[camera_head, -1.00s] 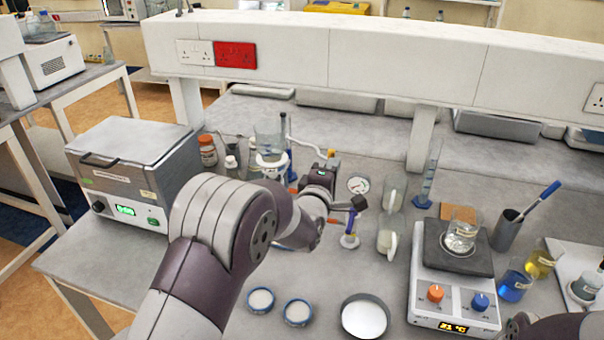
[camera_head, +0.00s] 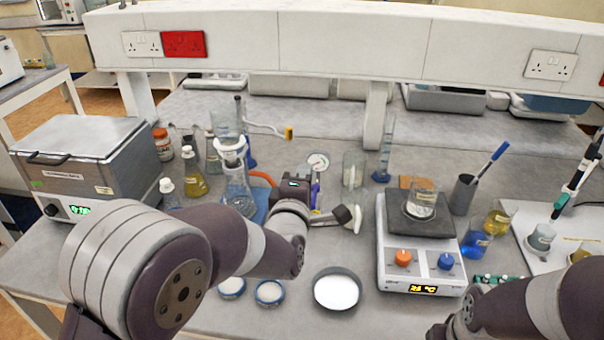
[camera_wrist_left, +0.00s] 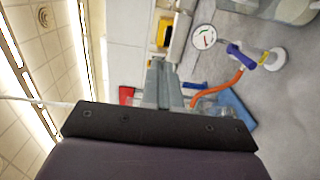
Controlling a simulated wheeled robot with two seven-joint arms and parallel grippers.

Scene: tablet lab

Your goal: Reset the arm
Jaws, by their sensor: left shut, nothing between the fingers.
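My left arm reaches in from the left over the bench. Its left gripper (camera_head: 295,184) is a dark block at the wrist, pointing away from the head camera, with its fingertips mostly hidden there. In the left wrist view the grey fingers (camera_wrist_left: 161,84) are together, with nothing between them. The gripper is near the flask (camera_head: 238,190) and a stand with a purple part (camera_wrist_left: 240,56). An orange tube (camera_wrist_left: 229,88) curves close by in the wrist view. My right arm (camera_head: 540,307) shows at the lower right; its gripper fingers are not seen.
A heating bath (camera_head: 75,150) stands at the left, with several bottles beside it. A hot plate (camera_head: 425,272) with a beaker (camera_head: 421,200) stands right of the left wrist. A white-filled dish (camera_head: 337,290) lies in front. A shelf (camera_head: 330,42) spans the back.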

